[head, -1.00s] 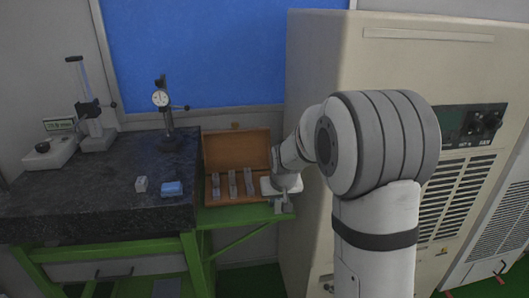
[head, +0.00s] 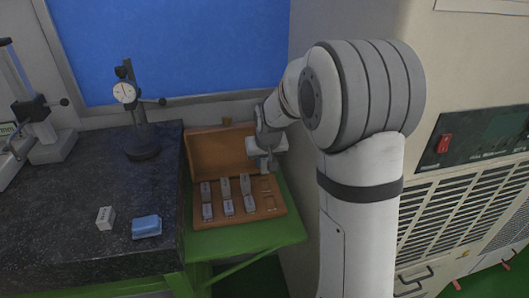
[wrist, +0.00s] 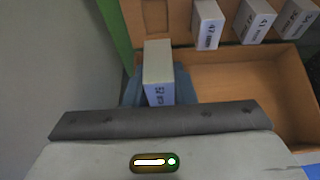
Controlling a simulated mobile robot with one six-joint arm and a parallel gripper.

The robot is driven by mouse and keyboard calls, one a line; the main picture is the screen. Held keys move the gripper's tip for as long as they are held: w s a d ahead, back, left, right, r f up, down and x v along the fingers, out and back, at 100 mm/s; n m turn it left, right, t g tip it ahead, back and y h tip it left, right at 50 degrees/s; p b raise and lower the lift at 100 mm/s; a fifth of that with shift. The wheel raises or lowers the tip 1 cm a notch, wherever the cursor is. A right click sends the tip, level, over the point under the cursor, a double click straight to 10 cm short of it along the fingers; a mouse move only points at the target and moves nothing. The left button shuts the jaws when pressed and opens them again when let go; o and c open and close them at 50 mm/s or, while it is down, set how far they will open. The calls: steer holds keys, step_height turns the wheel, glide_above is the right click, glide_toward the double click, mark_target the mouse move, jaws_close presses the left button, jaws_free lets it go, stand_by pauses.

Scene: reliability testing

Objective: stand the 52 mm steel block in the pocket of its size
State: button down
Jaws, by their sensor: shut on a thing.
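The steel block marked 52 (wrist: 157,60) is held in my gripper (wrist: 158,88), with a blue-grey finger on each side of it in the wrist view. In the head view my gripper (head: 266,160) is at the back right of the open wooden case (head: 238,222), in front of its raised lid. The held block is hard to make out there. Empty pockets (head: 268,203) show at the right end of the case. In the wrist view the block marked 47 (wrist: 208,25) stands right of the held block, with an empty spot to its left.
Other blocks stand in two rows in the case, among them one marked 41 (wrist: 254,20). A dial gauge stand (head: 140,135), a small white block (head: 105,218) and a blue object (head: 147,226) are on the dark stone slab (head: 60,240). A large cabinet (head: 460,60) is close on the right.

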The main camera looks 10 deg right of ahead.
mark_target(265, 172)
steer(key=shift+f+b, duration=1.55)
steer(key=shift+f, duration=1.15)
steer(key=shift+s, duration=0.15)
steer(key=shift+f+b, duration=0.55)
steer(key=shift+b, duration=0.25)
steer(key=c, duration=1.1)
jaws_free()
